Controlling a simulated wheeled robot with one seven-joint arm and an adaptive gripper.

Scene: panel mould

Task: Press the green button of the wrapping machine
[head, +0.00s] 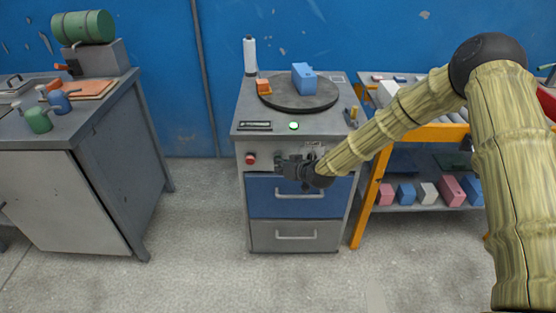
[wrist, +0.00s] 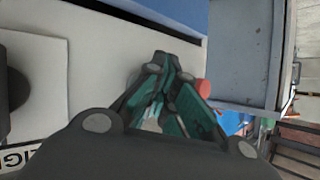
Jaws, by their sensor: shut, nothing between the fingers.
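The wrapping machine (head: 243,205) is a grey cabinet with a dark round turntable (head: 298,107) on top. A round white piece with a green rim (head: 294,125) sits at the front of its top; I cannot tell whether it is a lamp or the button. A red button (head: 250,158) is on the front panel, and it also shows in the wrist view (wrist: 203,87). My gripper (head: 281,166) is shut and empty, in front of the panel, right of the red button. It hides part of the panel. In the wrist view its fingertips (wrist: 161,57) meet beside the red button.
A blue box (head: 304,78) and an orange block (head: 263,87) are on the turntable. A bench (head: 70,190) stands left and an orange-framed shelf (head: 366,200) stands close on the right. The floor between bench and machine is clear.

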